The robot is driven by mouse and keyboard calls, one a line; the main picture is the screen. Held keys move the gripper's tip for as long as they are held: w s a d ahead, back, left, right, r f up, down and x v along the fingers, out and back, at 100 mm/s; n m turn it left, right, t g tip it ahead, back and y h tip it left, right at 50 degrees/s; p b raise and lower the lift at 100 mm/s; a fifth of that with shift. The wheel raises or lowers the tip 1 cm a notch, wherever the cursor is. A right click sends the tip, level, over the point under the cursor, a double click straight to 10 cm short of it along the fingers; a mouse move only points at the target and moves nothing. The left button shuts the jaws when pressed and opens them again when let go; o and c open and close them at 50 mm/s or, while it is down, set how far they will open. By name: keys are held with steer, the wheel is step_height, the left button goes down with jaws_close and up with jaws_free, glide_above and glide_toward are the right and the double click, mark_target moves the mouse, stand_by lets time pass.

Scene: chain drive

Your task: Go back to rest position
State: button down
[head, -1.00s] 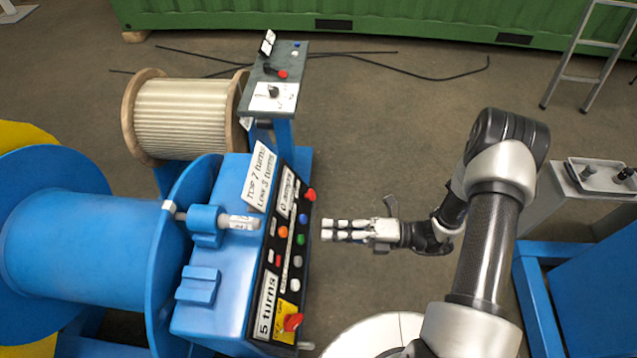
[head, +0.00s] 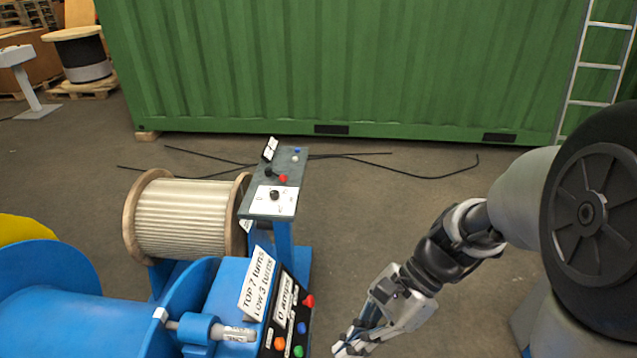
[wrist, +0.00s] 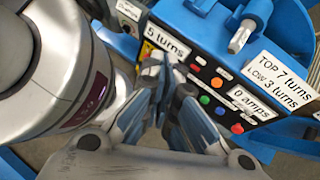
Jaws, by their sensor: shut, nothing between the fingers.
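My gripper (head: 357,345) hangs low at the bottom centre of the head view, pointing down and to the left, shut and empty. It is to the right of the blue machine's black control panel (head: 288,318) and apart from it. In the wrist view, my gripper's fingers (wrist: 160,62) are together in front of the panel (wrist: 205,70), with its coloured buttons and the "5 turns" and "0 amps" labels. My arm reaches in from the right of the head view, bent at the elbow. The lower part of the panel is out of the head view.
A blue drum (head: 75,320) stands at the lower left, with a wooden cable reel (head: 185,220) behind it. A small control stand (head: 280,185) is beside the reel. A green container (head: 350,70) and a ladder (head: 595,65) are at the back. Open floor (head: 370,210) lies in the middle.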

steer(key=s+d+r+n+t+h, duration=0.5)
steer(key=r+n, duration=0.5)
steer(key=n, duration=0.4)
steer(key=d+t+h, duration=0.2)
steer(key=d+t, duration=0.1)
steer(key=shift+d+r+t+h, duration=0.2)
steer(key=shift+t+h, duration=0.1)
